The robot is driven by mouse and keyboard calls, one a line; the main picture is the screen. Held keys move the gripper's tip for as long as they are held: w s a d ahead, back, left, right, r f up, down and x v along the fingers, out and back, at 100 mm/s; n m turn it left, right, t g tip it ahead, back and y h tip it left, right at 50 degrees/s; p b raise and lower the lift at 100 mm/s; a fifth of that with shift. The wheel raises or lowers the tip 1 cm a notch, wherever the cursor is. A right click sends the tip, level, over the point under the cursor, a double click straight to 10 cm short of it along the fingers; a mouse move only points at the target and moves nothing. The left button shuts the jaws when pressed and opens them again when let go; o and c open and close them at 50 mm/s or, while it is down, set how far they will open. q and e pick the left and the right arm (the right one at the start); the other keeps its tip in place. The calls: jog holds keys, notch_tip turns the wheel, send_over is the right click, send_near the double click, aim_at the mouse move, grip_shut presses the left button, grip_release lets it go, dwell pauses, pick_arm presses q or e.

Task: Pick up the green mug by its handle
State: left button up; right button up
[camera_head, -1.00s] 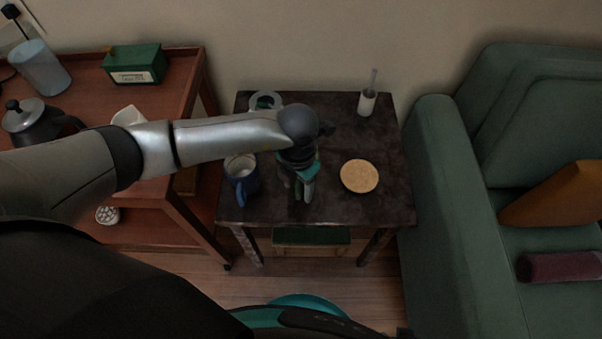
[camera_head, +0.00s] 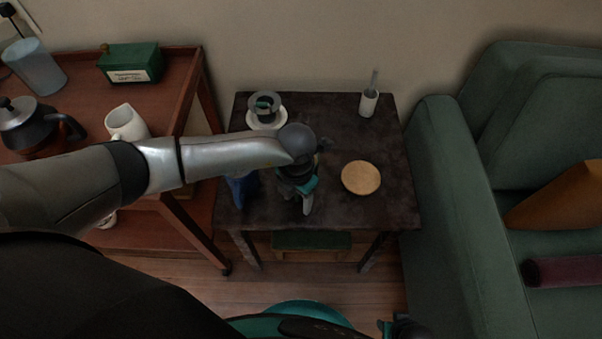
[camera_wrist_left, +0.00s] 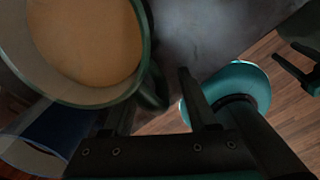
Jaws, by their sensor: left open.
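The green mug (camera_wrist_left: 148,25) fills the upper left of the left wrist view, with a dark green rim, pale inside and brown contents. Its handle (camera_wrist_left: 155,88) shows between the fingers of my left gripper (camera_wrist_left: 162,105). The fingers are open, one on each side; I cannot tell if either touches it. In the head view my left gripper (camera_head: 304,198) is low over the dark side table, and the arm and wrist hide most or all of the green mug. A part of my right gripper (camera_wrist_left: 296,65) shows at the wrist view's right edge; its jaw state is unclear.
A blue mug (camera_head: 241,192) stands close left of the gripper, partly under my arm. On the dark table (camera_head: 330,120) are a cork disc (camera_head: 361,177), a white holder (camera_head: 368,103) and a ring-shaped dripper (camera_head: 264,108). A green sofa (camera_head: 445,190) stands right.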

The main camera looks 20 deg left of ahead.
pick_arm(q)
grip_shut()
dwell(0.3)
jog(key=shift+r, duration=0.1)
dwell(1.0)
